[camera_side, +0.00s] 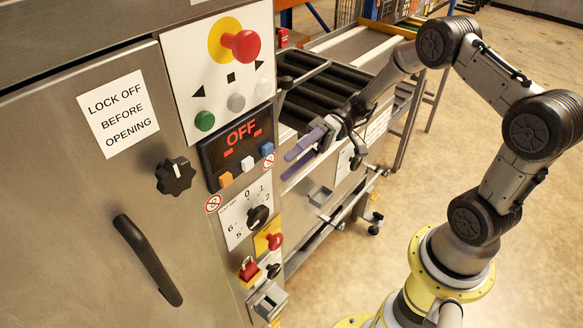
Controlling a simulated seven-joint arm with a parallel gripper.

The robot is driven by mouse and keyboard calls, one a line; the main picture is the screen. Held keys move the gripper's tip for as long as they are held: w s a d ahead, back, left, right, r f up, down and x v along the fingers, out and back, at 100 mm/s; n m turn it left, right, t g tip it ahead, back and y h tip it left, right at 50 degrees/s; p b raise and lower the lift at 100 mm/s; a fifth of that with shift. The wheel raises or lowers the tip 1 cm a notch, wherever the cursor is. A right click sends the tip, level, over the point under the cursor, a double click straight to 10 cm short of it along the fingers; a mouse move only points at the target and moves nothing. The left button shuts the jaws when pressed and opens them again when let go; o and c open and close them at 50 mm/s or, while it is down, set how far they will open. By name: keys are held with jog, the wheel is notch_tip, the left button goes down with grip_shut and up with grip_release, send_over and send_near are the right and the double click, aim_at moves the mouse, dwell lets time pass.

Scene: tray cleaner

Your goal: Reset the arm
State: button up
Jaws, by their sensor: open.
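My gripper (304,146) has two purple fingers that stand apart with nothing between them. It hangs in the air to the right of the control panel, in front of the roller conveyor, and points left toward the panel. In this view the fingertips are close to the display (238,146), which reads OFF; I cannot tell the exact gap. My arm reaches up from its yellow base ring at the lower right, bends over at the top and comes down to the gripper.
The steel cabinet carries a red emergency button (241,45), a green button (205,121), a black knob (175,176), a rotary dial (258,217), a red padlock (249,269) and a black door handle (147,259). The roller conveyor (325,88) lies behind.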

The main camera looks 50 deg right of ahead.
jog(key=s+a+r+n+g+h, duration=0.2)
jog(key=s+a+r+n+h, duration=0.2)
jog(key=s+r+h, duration=0.6)
jog(key=s+d+r+m+t+h, duration=0.1)
jog(key=s+d+m+t+h, duration=0.5)
jog(key=s+d, duration=0.3)
jog(key=shift+d+r+m, duration=0.25)
jog(key=shift+d+m, duration=0.05)
jog(key=shift+d, duration=0.75)
